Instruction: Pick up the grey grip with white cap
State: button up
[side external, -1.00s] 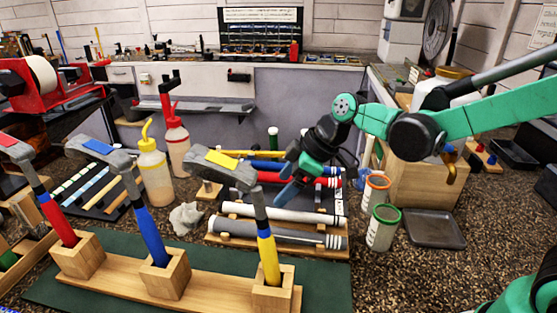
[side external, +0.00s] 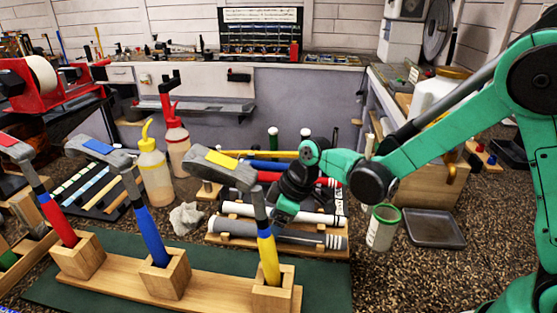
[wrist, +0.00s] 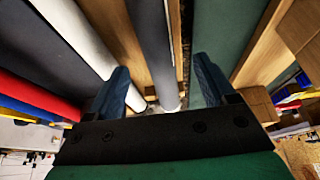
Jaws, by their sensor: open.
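The grey grip with a white-banded end (side external: 245,231) lies on the front of the wooden rack, its banded end to the right. In the wrist view the grey grip (wrist: 155,45) runs lengthwise between my two blue fingers. My gripper (side external: 283,213) is open and points down over the front of the rack. In the wrist view my gripper (wrist: 160,85) has one finger on each side of the grey grip, and the left finger is on the side of the white grip (wrist: 75,30). The side view does not show whether the fingers touch anything.
The white grip (side external: 240,209) lies just behind the grey one. Red (wrist: 35,95) and blue grips lie further back. Hammers in a wooden stand (side external: 215,291) stand in front on a green mat (side external: 330,290). A green-rimmed cup (side external: 382,232) stands to the right of the rack.

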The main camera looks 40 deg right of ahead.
jog(key=shift+x, duration=0.95)
grip_shut()
jog(key=shift+r, duration=0.1)
